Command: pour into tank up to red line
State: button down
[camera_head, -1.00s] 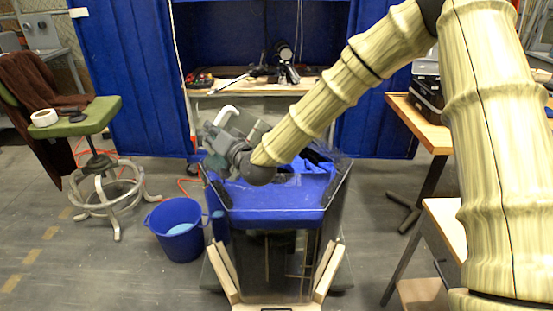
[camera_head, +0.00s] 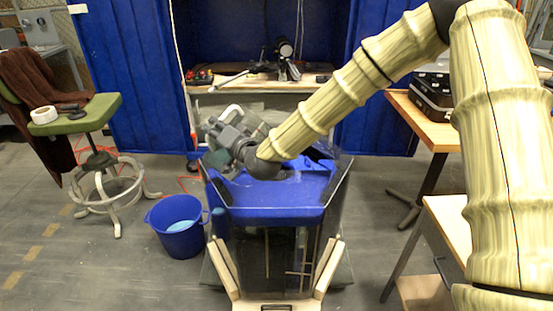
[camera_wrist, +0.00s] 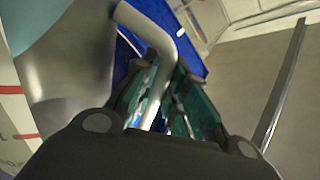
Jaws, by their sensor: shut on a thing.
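The tank (camera_head: 275,262) stands in the middle of the head view, with clear walls and a blue top (camera_head: 270,214). My gripper (camera_head: 232,140) is above the back left of that top. In the wrist view my gripper (camera_wrist: 165,100) is shut on the pale curved handle of a grey pitcher (camera_wrist: 75,70). The pitcher appears tilted, and pale blue-green shows inside its upper left part. Its spout and any stream are hidden. A white strip with red marks (camera_wrist: 20,135) shows at the left of the wrist view. I cannot make out the water level in the tank.
A blue bucket (camera_head: 177,228) stands on the floor left of the tank. A green stool (camera_head: 75,117) with a tape roll is farther left. A workbench (camera_head: 255,87) with tools is behind, between blue curtains. Wooden tables (camera_head: 425,130) stand to the right.

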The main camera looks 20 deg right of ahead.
jog(key=shift+w+d+r+m, duration=0.1)
jog(key=shift+w+d+m, duration=0.1)
jog(key=shift+d+m, duration=0.25)
jog(key=shift+w+d+r+m, duration=0.1)
jog(key=shift+w+d+m, duration=0.05)
jog(key=shift+d+m, duration=0.3)
dwell(0.5)
jog(key=shift+w+d+f+m, duration=0.15)
jog(key=shift+w+d+m, duration=0.1)
jog(key=shift+d+m, duration=0.25)
jog(key=shift+w+d+f+m, duration=0.1)
jog(key=shift+w+d+m, duration=0.15)
jog(key=shift+d+m, duration=0.25)
dwell(1.3)
